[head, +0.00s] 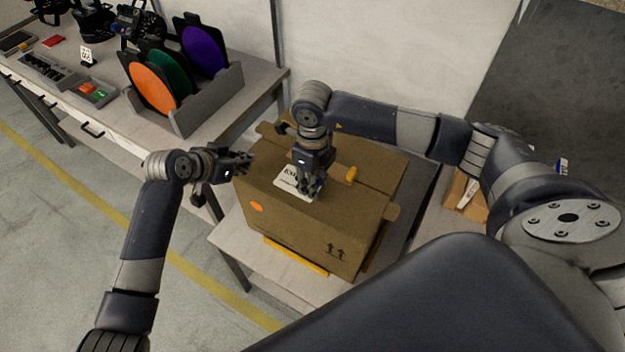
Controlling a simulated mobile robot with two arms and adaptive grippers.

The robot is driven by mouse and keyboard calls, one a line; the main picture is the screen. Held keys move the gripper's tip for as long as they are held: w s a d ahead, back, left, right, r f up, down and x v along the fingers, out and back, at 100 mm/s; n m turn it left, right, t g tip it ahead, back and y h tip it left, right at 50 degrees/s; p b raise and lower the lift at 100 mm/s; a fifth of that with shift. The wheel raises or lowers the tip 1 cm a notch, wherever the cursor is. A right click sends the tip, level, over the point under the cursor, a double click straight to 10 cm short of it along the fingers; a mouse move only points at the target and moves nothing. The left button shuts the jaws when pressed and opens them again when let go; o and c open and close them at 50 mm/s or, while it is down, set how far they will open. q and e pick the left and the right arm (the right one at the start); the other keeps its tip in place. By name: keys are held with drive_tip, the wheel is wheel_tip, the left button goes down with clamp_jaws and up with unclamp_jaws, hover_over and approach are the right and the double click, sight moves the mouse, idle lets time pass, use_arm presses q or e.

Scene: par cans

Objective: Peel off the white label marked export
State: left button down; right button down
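A white label (290,179) with dark lettering, only partly readable, lies on top of a brown cardboard box (300,228). My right gripper (312,187) points down at the label's right part and covers some of it. I cannot tell whether its fingers touch or grip the label. My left gripper (243,164) is beside the box's upper left edge, pointing right. Its fingers are dark and close together in the view, so its opening is unclear.
The box stands on a light table (228,235) and has an orange sticker (257,206) on its front. A yellow piece (351,174) sits on its top. Behind left, a bench holds a grey rack (211,103) with orange, green and purple discs.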

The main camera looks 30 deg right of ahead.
sight(246, 176)
use_arm(q)
drive_tip(key=shift+f, duration=0.8)
drive_tip(key=shift+s+a+f, duration=0.15)
drive_tip(key=shift+s+f, duration=0.1)
drive_tip(key=shift+f, duration=0.25)
use_arm(e)
drive_tip(key=shift+s+r, duration=0.1)
drive_tip(key=shift+s, duration=0.05)
use_arm(q)
drive_tip(key=shift+s+f, duration=0.1)
drive_tip(key=shift+f, duration=0.1)
drive_tip(key=shift+a, duration=0.1)
use_arm(e)
drive_tip(key=shift+r, duration=3.5)
use_arm(q)
drive_tip(key=shift+w+r, duration=0.2)
drive_tip(key=shift+r, duration=0.4)
use_arm(e)
drive_tip(key=shift+d+f, duration=0.1)
drive_tip(key=shift+f, duration=0.05)
use_arm(q)
drive_tip(key=shift+w+d+r, duration=0.1)
drive_tip(key=shift+d+r, duration=0.05)
drive_tip(key=shift+r, duration=1.45)
drive_tip(key=shift+w+d+r, duration=0.1)
drive_tip(key=shift+r, duration=1.5)
